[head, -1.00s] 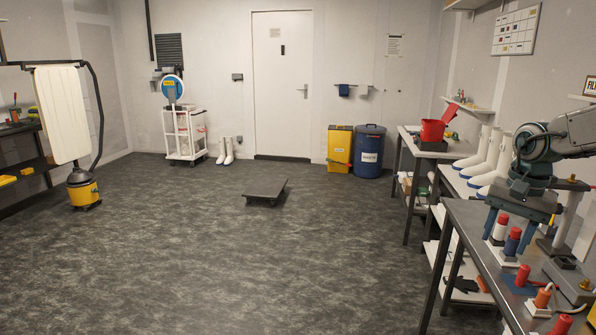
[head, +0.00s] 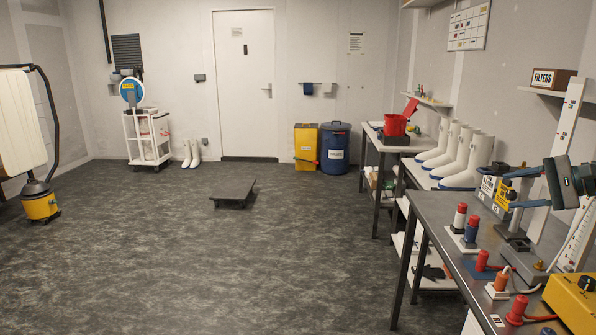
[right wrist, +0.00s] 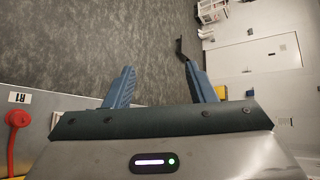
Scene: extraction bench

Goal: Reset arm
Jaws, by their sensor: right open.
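My right gripper (head: 512,188) is above the right-hand workbench (head: 432,205) in the head view, with its blue fingers pointing left. In the right wrist view the two fingers of the right gripper (right wrist: 160,76) stand apart with nothing between them; the floor and the white door (right wrist: 246,56) show beyond. A small device with white and yellow labels (head: 489,186) stands close by the fingertips in the head view; I cannot tell whether they touch. My left gripper is in neither view.
The bench holds red-and-white and blue-and-red capped holders (head: 472,231), several red and orange plugs (head: 502,281) and a yellow box (head: 574,302). White boots (head: 467,163) stand behind. A low dark platform (head: 232,192) sits on the open floor.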

